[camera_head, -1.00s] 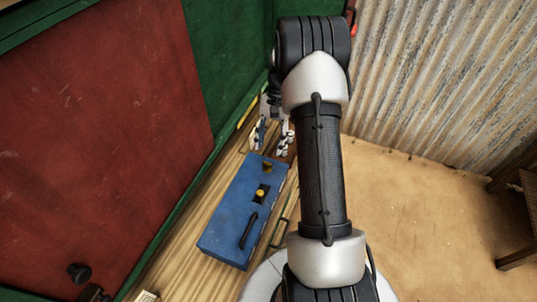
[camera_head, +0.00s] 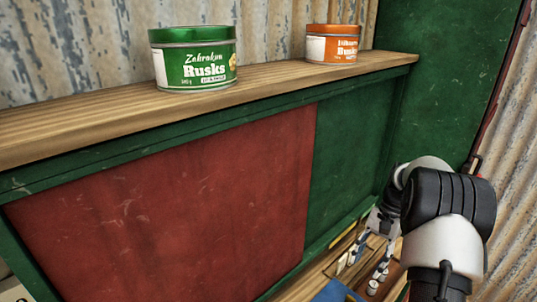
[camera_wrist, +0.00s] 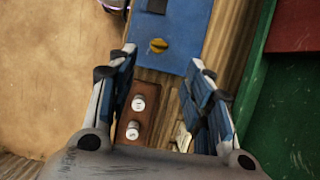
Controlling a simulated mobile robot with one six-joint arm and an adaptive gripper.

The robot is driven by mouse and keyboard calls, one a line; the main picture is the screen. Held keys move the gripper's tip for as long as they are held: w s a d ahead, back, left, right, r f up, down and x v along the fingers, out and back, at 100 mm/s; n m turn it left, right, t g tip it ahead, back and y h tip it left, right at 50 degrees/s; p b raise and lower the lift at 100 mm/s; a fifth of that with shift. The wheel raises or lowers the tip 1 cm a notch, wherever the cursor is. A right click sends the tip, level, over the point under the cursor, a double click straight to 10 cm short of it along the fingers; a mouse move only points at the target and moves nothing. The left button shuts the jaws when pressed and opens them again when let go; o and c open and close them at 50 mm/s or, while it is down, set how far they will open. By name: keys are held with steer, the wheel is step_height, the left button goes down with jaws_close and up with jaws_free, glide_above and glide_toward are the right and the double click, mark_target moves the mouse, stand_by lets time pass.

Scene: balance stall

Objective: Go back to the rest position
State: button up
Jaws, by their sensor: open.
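My gripper (camera_head: 361,276) is at the lower right in the head view, pointing down over the wooden counter beside the green and red panel. In the wrist view, my gripper (camera_wrist: 163,60) has its two fingers spread wide with nothing between their tips. Only a corner of the blue box (camera_head: 335,291) shows in the head view.
A green tin (camera_head: 194,60) and an orange tin (camera_head: 333,45) stand on the wooden shelf (camera_head: 90,110) above the red panel (camera_head: 170,210). The green side wall (camera_head: 440,80) rises close to my arm. Corrugated metal stands behind.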

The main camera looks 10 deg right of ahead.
steer(key=s+a+r+n+t+h+b, duration=0.1)
steer(key=s+a+r+n, duration=0.2)
steer(key=a+r, duration=0.4)
steer(key=s+a+r+n+t+h+b, duration=0.1)
steer(key=s+a+r+n+h+b, duration=0.15)
steer(key=a+r, duration=0.45)
steer(key=s+a+f+n+t+b, duration=0.1)
steer(key=s+a+n+t, duration=0.1)
steer(key=s+a, duration=0.3)
steer(key=s+a+f+n+t+b, duration=0.1)
steer(key=s+a+n, duration=0.3)
steer(key=s, duration=0.7)
steer(key=shift+s+a+t, duration=0.4)
steer(key=shift+a+t, duration=0.5)
steer(key=shift+f, duration=0.1)
